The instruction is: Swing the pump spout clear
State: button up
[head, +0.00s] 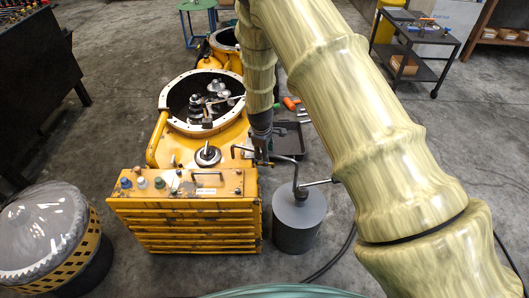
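The pump is a dark grey drum (298,222) standing on the floor to the right of the yellow machine. Its thin bent spout (284,157) rises from the drum's top and runs left, its end hooking down near the machine's top right edge. A handle (320,183) sticks out to the right of the pump head. My gripper (262,160) points down at the spout's left stretch, over the machine's right edge. Its fingers overlap the spout in this view. They are small and dark, so I cannot tell whether they are closed on it.
The yellow transmission housing (165,157) has an open round top with gears inside. A round cap (207,155) and several knobs sit on its front deck. A glass-domed drum (42,230) stands at lower left. A black tray (288,136) lies behind the pump. A dark hose crosses the floor.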

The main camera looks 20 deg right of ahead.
jog(key=shift+w+f, duration=0.1)
jog(key=shift+f, duration=0.4)
grip_shut()
jog(key=shift+d, duration=0.15)
